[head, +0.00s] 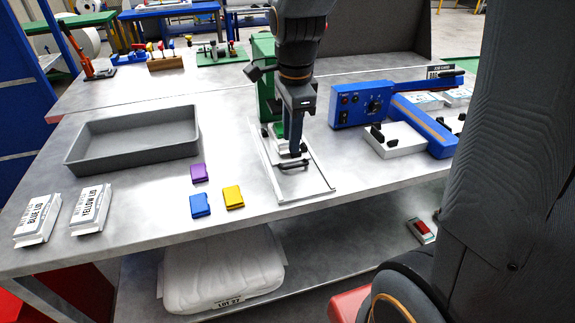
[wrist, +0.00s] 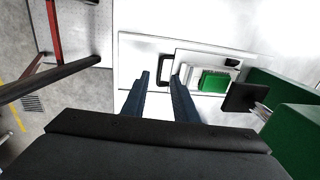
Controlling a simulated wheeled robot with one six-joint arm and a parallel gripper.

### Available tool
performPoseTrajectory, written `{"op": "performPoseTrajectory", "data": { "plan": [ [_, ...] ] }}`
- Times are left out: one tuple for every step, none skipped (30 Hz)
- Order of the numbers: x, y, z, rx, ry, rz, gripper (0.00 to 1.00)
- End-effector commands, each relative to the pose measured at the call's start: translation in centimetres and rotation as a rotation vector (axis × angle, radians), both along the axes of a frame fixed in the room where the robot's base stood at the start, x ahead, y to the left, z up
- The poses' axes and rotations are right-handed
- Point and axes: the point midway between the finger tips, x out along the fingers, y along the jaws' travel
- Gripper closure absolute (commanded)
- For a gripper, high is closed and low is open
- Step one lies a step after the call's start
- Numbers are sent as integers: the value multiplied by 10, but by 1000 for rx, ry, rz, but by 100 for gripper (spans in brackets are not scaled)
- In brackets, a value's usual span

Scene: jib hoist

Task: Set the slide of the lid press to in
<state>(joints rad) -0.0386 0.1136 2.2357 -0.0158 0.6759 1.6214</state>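The lid press (head: 265,82) is a green machine partly hidden behind my arm. Its slide stands pulled out towards the table's front edge, on a pale railed base (head: 318,187). A dark bar handle (head: 293,166) is at the slide's front end; it also shows in the wrist view (wrist: 166,57). A green block (wrist: 214,82) sits on the slide behind the handle. My gripper (head: 296,153) points down at the handle. In the wrist view its two blue fingers (wrist: 161,76) are apart, with the handle between or just beyond their tips; I cannot tell whether they touch it.
A grey tray (head: 75,157) stands at left. Purple (head: 198,173), blue (head: 200,206) and yellow (head: 233,197) pieces lie left of the slide. A blue machine (head: 362,105) stands close on the right. Two labelled packs (head: 38,219) lie at front left. The table edge is just in front.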

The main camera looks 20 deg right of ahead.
Motion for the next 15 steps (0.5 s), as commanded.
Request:
{"op": "performPoseTrajectory", "data": {
  "plan": [
    [-3,3,-5,2,-29,2,74],
    [-4,4,-5,3,-44,2,74],
    [-5,5,-6,4,-59,1,74],
    [-6,5,-6,4,-67,1,74],
    [-6,6,-7,5,-74,1,74],
    [-6,6,-8,5,-79,0,74],
    [-6,6,-9,5,-80,0,74],
    [-6,6,-11,5,-80,0,74],
    [-6,6,-15,5,-78,0,74],
    [-5,6,-18,5,-78,0,74],
    [-5,6,-22,5,-77,0,74],
    [-4,6,-28,5,-76,0,74],
    [-3,6,-32,5,-76,0,74],
    [-2,6,-37,5,-76,0,74],
    [0,6,-43,5,-76,1,74]
  ]
}}
